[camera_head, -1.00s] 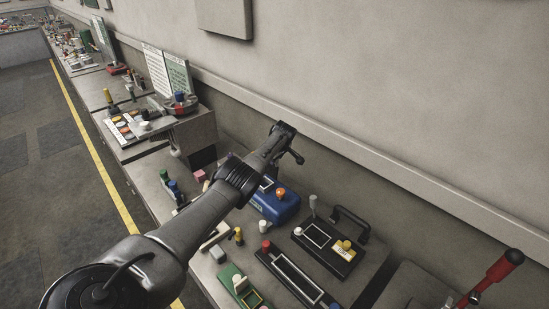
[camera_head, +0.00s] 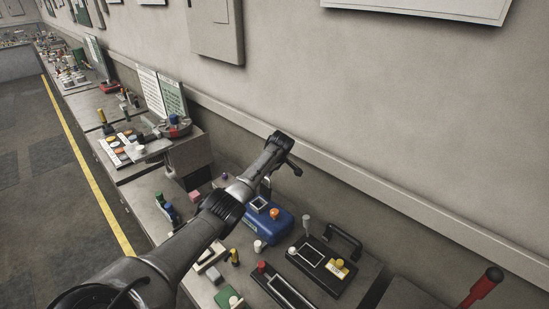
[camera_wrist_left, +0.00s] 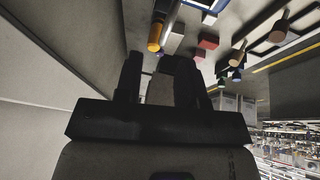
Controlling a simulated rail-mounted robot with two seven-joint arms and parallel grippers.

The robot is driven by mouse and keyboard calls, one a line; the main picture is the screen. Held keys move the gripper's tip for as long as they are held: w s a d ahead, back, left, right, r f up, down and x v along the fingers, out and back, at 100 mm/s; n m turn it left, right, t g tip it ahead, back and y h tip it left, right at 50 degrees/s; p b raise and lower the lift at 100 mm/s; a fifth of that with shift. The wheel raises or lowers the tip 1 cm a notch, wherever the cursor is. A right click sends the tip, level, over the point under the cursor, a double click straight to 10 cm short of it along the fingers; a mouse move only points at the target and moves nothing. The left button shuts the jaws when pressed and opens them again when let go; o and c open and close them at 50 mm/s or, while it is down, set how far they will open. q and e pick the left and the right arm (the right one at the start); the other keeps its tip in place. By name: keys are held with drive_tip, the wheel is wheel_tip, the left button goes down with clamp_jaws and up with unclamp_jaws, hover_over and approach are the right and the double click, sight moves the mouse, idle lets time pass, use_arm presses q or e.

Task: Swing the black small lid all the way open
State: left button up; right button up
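I cannot pick out a black small lid for certain. A black panel unit (camera_head: 322,277) with a looped black handle (camera_head: 345,238), a yellow knob (camera_head: 339,264) and a white-framed window lies on the bench, right of my left arm. My left arm reaches over the bench towards the wall, its wrist above and behind a blue box (camera_head: 270,226) with an orange knob. My left gripper (camera_wrist_left: 156,60) shows in the left wrist view with its two dark fingers apart and nothing visible between them. In the head view its fingers are largely hidden. My right gripper is not in view.
A second black frame unit with a red knob (camera_head: 262,266) and a green piece (camera_head: 228,298) stand nearer. Several small coloured pegs and blocks crowd the bench left of the blue box. A red-handled lever (camera_head: 484,286) rises at right. The wall (camera_head: 420,120) stands close behind.

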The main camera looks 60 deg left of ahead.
use_arm(q)
drive_tip(key=shift+v, duration=2.85)
